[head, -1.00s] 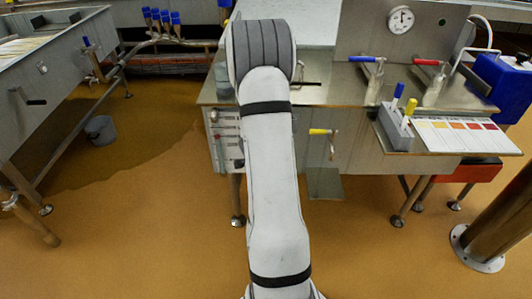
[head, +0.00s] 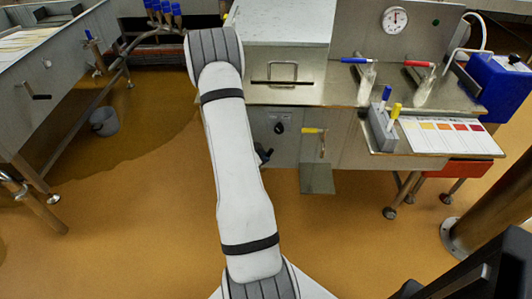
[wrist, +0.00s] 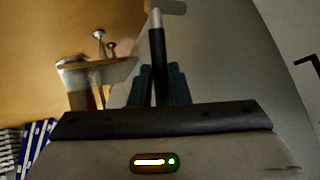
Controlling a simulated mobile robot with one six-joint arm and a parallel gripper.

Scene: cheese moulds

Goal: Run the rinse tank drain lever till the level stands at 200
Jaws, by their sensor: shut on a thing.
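In the wrist view, my gripper (wrist: 155,88) is shut on a lever with a dark grip (wrist: 157,45) and a pale metal end at the top. I take this to be the drain lever. In the head view, my arm hides most of the gripper and the held lever; a dark part (head: 263,153) shows at the arm's right side. The steel tank unit (head: 345,150) stands behind the arm, with a black knob on its front (head: 279,128). The level scale is hidden, so I cannot read the level.
A yellow-handled lever (head: 314,131) is on the unit's front. Blue (head: 355,60) and red (head: 418,63) levers and a round dial (head: 396,20) are above. The floor between is clear.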

